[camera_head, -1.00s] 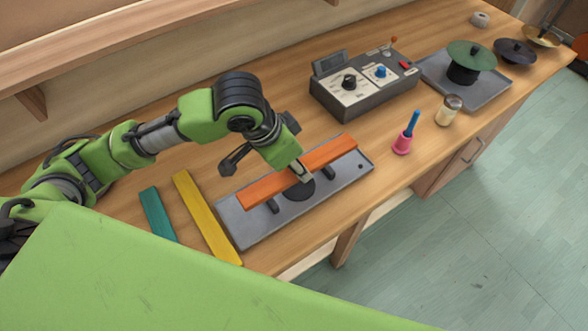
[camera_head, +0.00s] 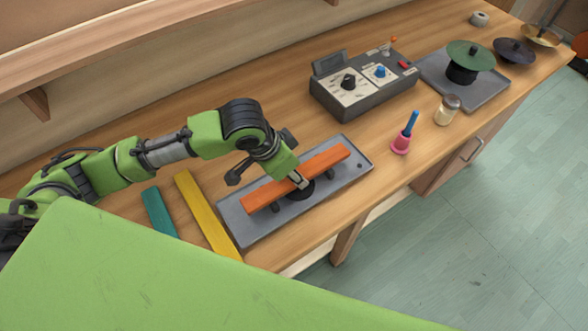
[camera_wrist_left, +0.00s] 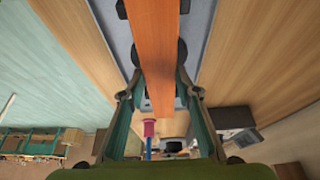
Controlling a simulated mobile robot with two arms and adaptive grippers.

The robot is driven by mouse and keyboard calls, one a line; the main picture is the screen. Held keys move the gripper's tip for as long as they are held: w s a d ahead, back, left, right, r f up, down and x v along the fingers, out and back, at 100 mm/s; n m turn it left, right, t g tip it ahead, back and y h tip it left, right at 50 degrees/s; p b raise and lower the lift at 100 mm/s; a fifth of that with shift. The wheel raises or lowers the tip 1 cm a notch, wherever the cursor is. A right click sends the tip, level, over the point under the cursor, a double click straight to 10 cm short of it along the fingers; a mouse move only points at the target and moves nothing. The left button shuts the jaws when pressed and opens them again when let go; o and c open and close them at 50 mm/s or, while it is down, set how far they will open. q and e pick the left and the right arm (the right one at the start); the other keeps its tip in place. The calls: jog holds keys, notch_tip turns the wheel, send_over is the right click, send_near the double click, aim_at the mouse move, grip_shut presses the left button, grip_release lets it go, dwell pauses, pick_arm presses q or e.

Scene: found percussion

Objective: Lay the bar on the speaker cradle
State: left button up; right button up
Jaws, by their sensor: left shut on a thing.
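The orange bar (camera_head: 326,160) is over the speaker cradle, a grey plate (camera_head: 345,173) with a round black speaker (camera_head: 302,192) and dark supports. The bar runs lengthwise along the plate, roughly level, on or just above the supports; I cannot tell if it touches them. My left gripper (camera_head: 299,180) is shut on the bar near its middle, over the speaker. In the left wrist view the orange bar (camera_wrist_left: 154,40) passes between the two fingers. The gripper hides part of the bar and speaker. My right gripper is not in view.
A yellow bar (camera_head: 205,215) and a teal bar (camera_head: 158,213) lie left of the cradle. A control box (camera_head: 365,90) stands behind it. The table's front edge is close to the cradle.

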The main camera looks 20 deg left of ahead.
pick_arm(q)
jog(key=shift+f, duration=0.1)
jog(key=o, duration=1.2)
jog(key=shift+r, duration=0.25)
jog(key=v, duration=1.2)
jog(key=shift+r, duration=0.25)
